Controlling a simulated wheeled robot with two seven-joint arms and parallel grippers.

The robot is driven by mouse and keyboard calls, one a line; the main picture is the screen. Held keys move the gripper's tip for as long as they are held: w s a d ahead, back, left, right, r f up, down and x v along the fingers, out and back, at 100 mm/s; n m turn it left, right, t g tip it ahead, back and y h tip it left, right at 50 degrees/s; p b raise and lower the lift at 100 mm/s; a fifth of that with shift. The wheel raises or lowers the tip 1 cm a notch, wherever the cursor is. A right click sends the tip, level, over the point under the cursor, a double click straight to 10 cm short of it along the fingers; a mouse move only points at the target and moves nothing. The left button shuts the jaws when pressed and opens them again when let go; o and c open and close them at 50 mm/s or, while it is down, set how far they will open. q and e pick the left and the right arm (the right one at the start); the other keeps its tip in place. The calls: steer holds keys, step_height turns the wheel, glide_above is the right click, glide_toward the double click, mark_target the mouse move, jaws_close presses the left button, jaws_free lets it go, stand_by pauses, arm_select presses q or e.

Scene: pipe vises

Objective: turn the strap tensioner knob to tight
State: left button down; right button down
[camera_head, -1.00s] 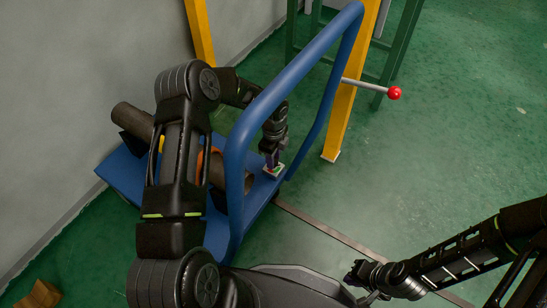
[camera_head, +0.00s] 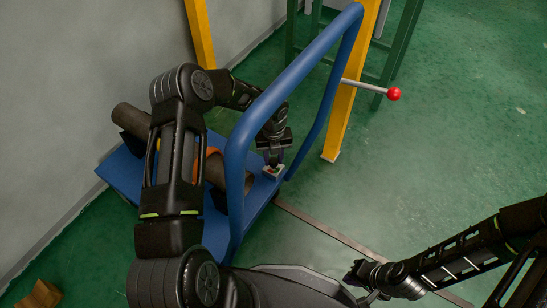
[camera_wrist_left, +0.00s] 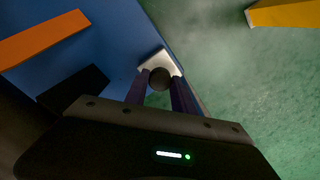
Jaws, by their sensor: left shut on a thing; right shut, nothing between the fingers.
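The strap tensioner knob (camera_wrist_left: 160,78) is a dark round knob on a pale plate (camera_wrist_left: 150,62) at the edge of the blue cart bed. In the left wrist view the knob sits between the two fingers of my left gripper (camera_wrist_left: 160,92), which is shut on it. In the head view my left gripper (camera_head: 273,160) reaches down behind the blue rail to the pale plate (camera_head: 272,172); the knob itself is hard to make out there. An orange strap (camera_wrist_left: 42,38) crosses the bed. My right gripper (camera_head: 357,275) is shut and empty at the lower middle, far from the knob.
A brown pipe (camera_head: 133,119) lies on the blue cart (camera_head: 120,172). A yellow post (camera_head: 342,115) and a lever with a red ball (camera_head: 394,94) stand beyond.

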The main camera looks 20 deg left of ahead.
mark_target(273, 160)
arm_select(q)
steer(key=shift+m, duration=1)
steer(key=c, duration=1.1)
jaws_free()
steer(key=shift+o, duration=0.2)
steer(key=shift+r, duration=0.1)
step_height(273, 160, up, 8)
steer(key=shift+f+p, duration=0.15)
steer(key=shift+p, duration=1.05)
